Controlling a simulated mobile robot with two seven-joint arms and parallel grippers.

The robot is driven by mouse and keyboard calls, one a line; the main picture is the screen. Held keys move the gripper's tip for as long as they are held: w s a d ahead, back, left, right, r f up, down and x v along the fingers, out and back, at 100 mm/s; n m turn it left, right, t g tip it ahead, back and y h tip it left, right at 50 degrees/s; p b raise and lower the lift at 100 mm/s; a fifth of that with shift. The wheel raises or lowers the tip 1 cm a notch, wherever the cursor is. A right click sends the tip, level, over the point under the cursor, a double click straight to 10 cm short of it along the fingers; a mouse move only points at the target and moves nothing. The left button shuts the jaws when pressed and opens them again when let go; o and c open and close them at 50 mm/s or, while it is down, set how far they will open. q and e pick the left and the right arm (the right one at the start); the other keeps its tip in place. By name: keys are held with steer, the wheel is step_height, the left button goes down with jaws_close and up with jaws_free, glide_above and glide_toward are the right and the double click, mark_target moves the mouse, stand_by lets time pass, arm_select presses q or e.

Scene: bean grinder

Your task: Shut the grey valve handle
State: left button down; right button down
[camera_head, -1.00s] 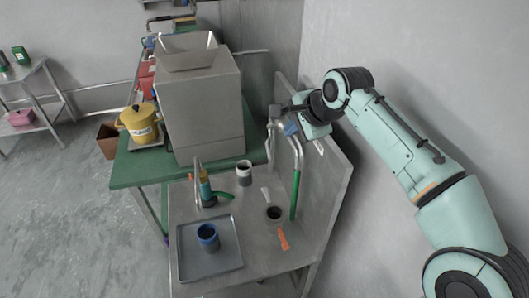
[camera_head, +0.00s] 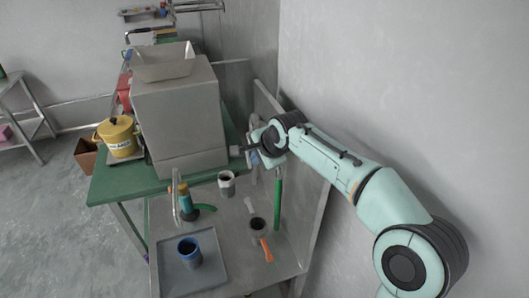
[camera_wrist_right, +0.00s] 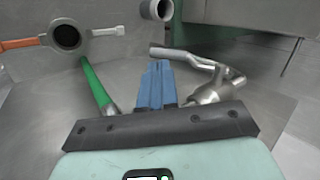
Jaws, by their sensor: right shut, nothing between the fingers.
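In the right wrist view, grey metal pipework (camera_wrist_right: 212,92) with a bar-like end lies just right of my fingers. It seems to include the grey valve handle, but I cannot tell which part is the handle. My right gripper (camera_wrist_right: 155,85) has its blue fingers together with nothing between them, beside this metal. I cannot tell if they touch it. In the head view my right gripper (camera_head: 254,157) is at the back right of the metal worktop, covering much of the pipework. My left gripper is not in view.
A large grey box-shaped machine (camera_head: 180,115) stands left of my gripper. A wall rises on the right.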

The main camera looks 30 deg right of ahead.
steer(key=shift+w+f, duration=0.3)
steer(key=shift+w, duration=0.2)
steer(key=shift+w+f, duration=0.25)
steer(key=shift+w, duration=0.25)
